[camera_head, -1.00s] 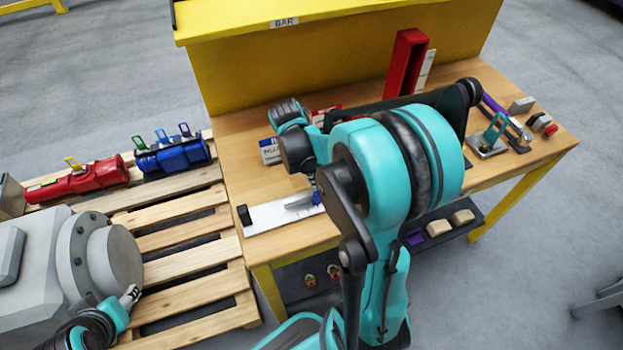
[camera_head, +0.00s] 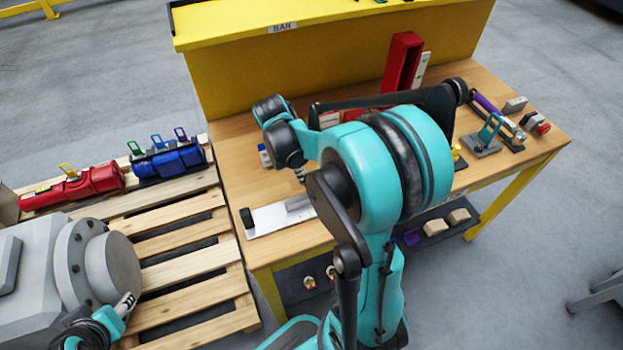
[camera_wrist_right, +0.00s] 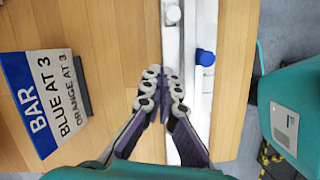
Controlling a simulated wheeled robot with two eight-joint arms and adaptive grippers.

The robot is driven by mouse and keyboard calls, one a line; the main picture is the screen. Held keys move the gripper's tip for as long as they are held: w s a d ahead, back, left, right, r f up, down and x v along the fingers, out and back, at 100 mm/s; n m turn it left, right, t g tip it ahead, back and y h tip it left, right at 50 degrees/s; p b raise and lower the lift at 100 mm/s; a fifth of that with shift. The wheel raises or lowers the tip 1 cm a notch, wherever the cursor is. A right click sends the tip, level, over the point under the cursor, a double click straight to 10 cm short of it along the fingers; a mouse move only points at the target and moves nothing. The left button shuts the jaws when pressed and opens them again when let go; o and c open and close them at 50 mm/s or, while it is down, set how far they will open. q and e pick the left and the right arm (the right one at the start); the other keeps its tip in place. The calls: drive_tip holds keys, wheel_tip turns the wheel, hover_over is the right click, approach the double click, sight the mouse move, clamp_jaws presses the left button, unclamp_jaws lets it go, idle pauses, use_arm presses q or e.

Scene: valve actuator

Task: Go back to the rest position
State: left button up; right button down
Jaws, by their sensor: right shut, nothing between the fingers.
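My right gripper (camera_wrist_right: 165,82) is shut and empty in the right wrist view, above the table beside a white ruler-like strip. In the head view its fingertips (camera_head: 300,176) show small below the wrist, over the table. My left gripper (camera_head: 127,303) is at the lower left of the head view, by the large grey machine (camera_head: 30,270); its fingers are too small to judge. The white strip (camera_head: 262,221) lies near the table's front edge. In the wrist view it carries a blue knob (camera_wrist_right: 205,57). My right arm hides the middle of the table.
A sign reading BAR, BLUE AT 3, ORANGE AT 3 (camera_wrist_right: 45,100) stands left of the gripper in the wrist view. A red bin (camera_head: 402,62), hammer (camera_head: 500,116) and teal-handled part (camera_head: 488,133) are on the table (camera_head: 237,178). Red (camera_head: 75,188) and blue (camera_head: 168,158) valve actuators lie on the pallet (camera_head: 190,262).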

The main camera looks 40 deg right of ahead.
use_arm(q)
drive_tip(key=shift+s+d+r+p, duration=0.1)
drive_tip(key=shift+d+r+p, duration=0.05)
drive_tip(key=shift+r+p, duration=0.55)
drive_tip(key=shift+s+d+r+p, duration=0.1)
drive_tip(key=shift+r+p, duration=0.25)
drive_tip(key=shift+r, duration=0.5)
use_arm(e)
drive_tip(key=s+v, duration=0.1)
drive_tip(key=v, duration=0.6)
drive_tip(key=shift+w+d+r, duration=0.2)
drive_tip(key=shift+w+r, duration=0.15)
drive_tip(key=shift+r, duration=0.05)
